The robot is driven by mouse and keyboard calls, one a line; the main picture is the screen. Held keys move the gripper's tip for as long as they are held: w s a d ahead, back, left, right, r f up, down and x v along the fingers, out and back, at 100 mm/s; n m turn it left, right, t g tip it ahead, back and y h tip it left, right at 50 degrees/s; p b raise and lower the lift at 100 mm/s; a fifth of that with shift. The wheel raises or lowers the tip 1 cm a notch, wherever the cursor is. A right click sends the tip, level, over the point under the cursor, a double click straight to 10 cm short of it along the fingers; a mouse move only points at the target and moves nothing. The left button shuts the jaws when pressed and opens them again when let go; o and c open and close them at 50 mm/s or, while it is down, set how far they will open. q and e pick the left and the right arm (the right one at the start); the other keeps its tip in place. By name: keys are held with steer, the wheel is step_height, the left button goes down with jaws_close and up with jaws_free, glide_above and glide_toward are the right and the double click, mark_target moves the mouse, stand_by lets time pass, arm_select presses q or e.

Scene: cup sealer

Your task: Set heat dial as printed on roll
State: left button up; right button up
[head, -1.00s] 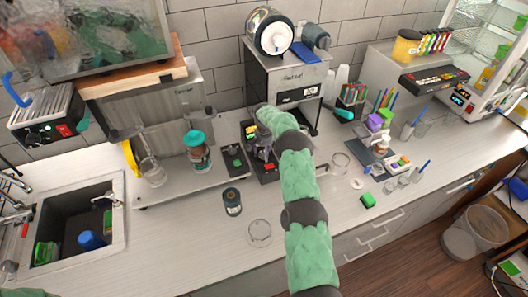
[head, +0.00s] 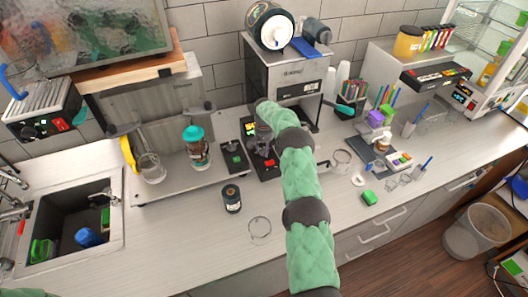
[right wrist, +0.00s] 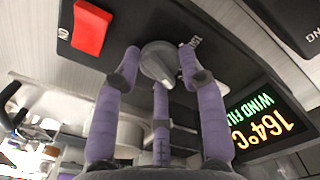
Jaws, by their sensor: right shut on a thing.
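The grey heat dial (right wrist: 158,62) sits on a black panel in the right wrist view. My right gripper (right wrist: 160,72) has its purple fingers closed around the dial. A display (right wrist: 262,122) beside it shows 164°C and "WIND FIL…", upside down in this view. In the head view my right gripper (head: 263,148) is at the black control panel (head: 268,174) in front of the cup sealer (head: 290,78), and my arm hides part of it. The film roll (head: 271,27) is on top of the sealer; its print is too small to read. My left gripper is not seen.
A red button (right wrist: 90,27) is close to the dial. A teal-lidded cup (head: 196,148), a dark jar (head: 232,198) and a clear cup (head: 260,228) stand to the left of my right arm.

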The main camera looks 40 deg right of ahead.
mark_target(264, 149)
steer(key=shift+w+d+n+b, duration=0.1)
steer(key=shift+w+n+b, duration=0.05)
steer(key=shift+n+b, duration=0.95)
steer(key=shift+r+n+b, duration=0.15)
steer(key=shift+n+b, duration=0.65)
steer(key=shift+n, duration=0.6)
steer(key=shift+r, duration=0.1)
steer(key=o, duration=1)
steer(key=shift+w, duration=0.1)
steer(key=shift+o, duration=0.7)
steer(key=shift+f, duration=0.2)
step_height(264, 149, up, 12)
